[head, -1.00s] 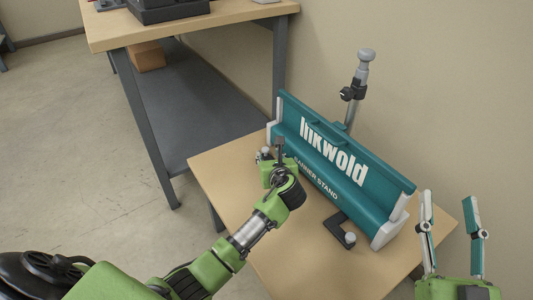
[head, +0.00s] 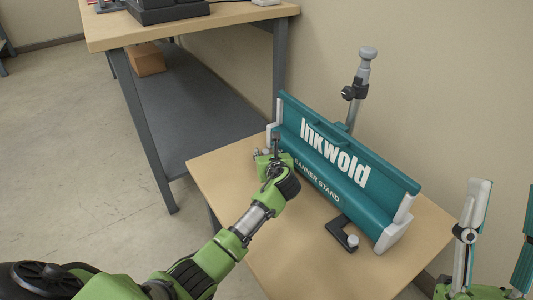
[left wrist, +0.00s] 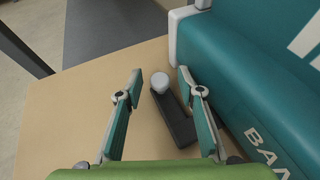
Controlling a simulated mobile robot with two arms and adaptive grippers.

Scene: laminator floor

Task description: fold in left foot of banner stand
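The teal banner stand (head: 330,160) with white end caps stands on a small wooden table. Its left foot is mostly hidden behind my left gripper (head: 269,150) in the head view. In the left wrist view this foot (left wrist: 176,118) is a dark bar with a grey knob, sticking out from the stand's base. My left gripper (left wrist: 160,90) is open, with one finger on each side of the foot; I cannot tell whether either touches it. The right foot (head: 341,232), black with a pale knob, also sticks out. My right gripper (head: 497,245) is open and empty at the lower right.
The small table (head: 290,255) has clear top in front of the stand. A grey pole (head: 358,85) with a black clamp rises behind the stand. A workbench (head: 215,22) with a grey lower shelf stands at the back left. The wall is close behind.

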